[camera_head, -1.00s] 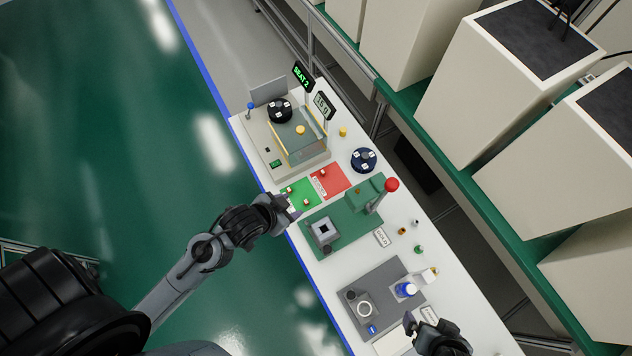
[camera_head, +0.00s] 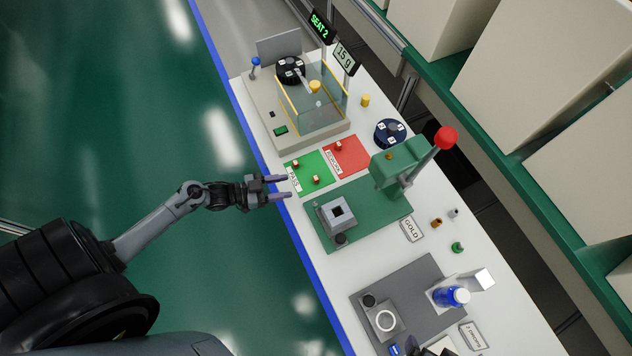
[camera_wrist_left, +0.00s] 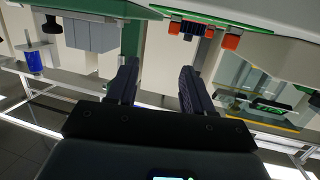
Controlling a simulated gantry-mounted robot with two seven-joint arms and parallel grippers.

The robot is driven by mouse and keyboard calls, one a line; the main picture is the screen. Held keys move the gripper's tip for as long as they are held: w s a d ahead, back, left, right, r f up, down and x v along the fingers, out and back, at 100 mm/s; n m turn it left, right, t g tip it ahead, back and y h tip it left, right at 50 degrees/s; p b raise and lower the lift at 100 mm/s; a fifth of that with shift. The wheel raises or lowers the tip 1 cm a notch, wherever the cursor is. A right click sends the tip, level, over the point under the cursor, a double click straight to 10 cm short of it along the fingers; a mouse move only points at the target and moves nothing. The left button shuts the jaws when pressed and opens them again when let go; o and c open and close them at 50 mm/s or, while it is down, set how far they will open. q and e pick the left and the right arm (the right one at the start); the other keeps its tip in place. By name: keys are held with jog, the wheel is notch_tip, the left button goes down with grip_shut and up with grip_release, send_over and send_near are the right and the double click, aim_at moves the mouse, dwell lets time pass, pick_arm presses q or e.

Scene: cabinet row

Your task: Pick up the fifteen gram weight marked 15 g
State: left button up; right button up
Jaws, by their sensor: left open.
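A grey sign reading 15 g (camera_head: 344,57) stands behind the glass-sided balance (camera_head: 310,105). A brass-yellow cylinder (camera_head: 365,100) stands on the bench right of the balance, and a similar one (camera_head: 315,87) shows at the balance; I cannot read a mark on either. A black round holder (camera_head: 290,68) and a blue one (camera_head: 390,132) carry small white labels too small to read. My left gripper (camera_head: 284,187) is open and empty at the bench's front edge, beside the green PASS mat (camera_head: 305,183); its fingers also show in the left wrist view (camera_wrist_left: 157,88). My right gripper is barely visible at the bottom edge.
A red mat (camera_head: 352,158) adjoins the green mat; small red-orange pieces lie on both. A green press (camera_head: 403,165) with a red-knobbed lever stands to their right. Green shelving with large boxes borders the bench's back.

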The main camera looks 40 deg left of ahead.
aim_at(313, 179)
pick_arm(q)
jog(key=shift+a+f+b, duration=0.65)
jog(key=shift+a+f, duration=0.25)
jog(key=shift+f, duration=0.3)
jog(key=shift+w+f, duration=0.1)
jog(key=shift+w, duration=0.15)
jog(key=x, duration=0.4)
jog(key=shift+w+d+b, duration=0.15)
jog(key=shift+w+b, duration=0.15)
jog(key=shift+x, duration=0.75)
jog(key=shift+b+x, duration=0.35)
jog(key=shift+x, duration=1.65)
jog(key=shift+f, duration=0.1)
pick_arm(e)
notch_tip(313, 179, down, 4)
jog(key=shift+r, duration=0.1)
pick_arm(q)
grip_shut()
pick_arm(e)
jog(key=shift+a, duration=0.1)
